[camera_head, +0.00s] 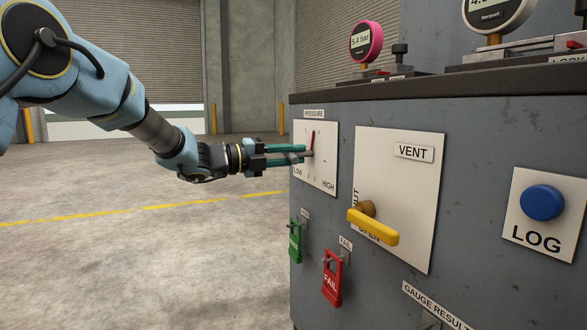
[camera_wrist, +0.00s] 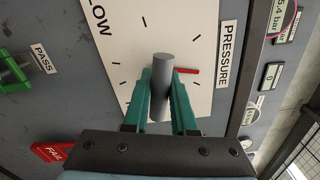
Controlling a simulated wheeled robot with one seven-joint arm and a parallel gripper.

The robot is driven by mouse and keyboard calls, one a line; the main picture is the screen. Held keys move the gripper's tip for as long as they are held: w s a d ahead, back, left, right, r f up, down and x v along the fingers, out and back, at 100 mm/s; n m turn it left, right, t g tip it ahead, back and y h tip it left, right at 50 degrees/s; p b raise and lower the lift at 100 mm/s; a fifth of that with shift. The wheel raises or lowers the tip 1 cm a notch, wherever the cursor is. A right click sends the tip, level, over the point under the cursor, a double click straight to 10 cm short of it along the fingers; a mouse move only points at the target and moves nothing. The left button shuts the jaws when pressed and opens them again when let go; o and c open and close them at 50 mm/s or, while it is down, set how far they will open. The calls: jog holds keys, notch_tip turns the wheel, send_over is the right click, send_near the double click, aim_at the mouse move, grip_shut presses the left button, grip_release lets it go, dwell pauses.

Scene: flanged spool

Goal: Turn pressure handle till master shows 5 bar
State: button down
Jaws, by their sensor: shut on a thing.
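My gripper (camera_head: 291,155) reaches the white pressure panel (camera_head: 328,160) on the cabinet's left side. In the wrist view, its green fingers (camera_wrist: 162,98) are shut on the grey pressure handle (camera_wrist: 162,80), one on each side. The red pointer (camera_head: 312,140) points nearly straight up, between the LOW and HIGH marks. A pink gauge (camera_head: 365,42) on the cabinet top reads 5.4 bar. A white gauge (camera_head: 495,12) further right is cut off by the frame edge; its reading starts with 4. I cannot tell from labels which gauge is the master.
The yellow vent lever (camera_head: 373,227) sticks out right of the pressure panel. A green PASS tag (camera_head: 295,241) and a red FAIL tag (camera_head: 332,281) hang below. A blue LOG button (camera_head: 542,202) is at far right. The floor (camera_head: 150,260) left of the cabinet is clear.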

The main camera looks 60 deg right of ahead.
jog(key=shift+f+m+b, duration=0.2)
jog(key=shift+m+b, duration=0.85)
jog(key=shift+m, duration=0.15)
jog(key=shift+r, duration=0.1)
jog(key=c, duration=0.6)
grip_release()
jog(key=shift+r, duration=0.1)
jog(key=p+v, duration=0.3)
jog(key=v, duration=0.8)
jog(key=shift+s, duration=0.1)
jog(key=shift+c, duration=0.2)
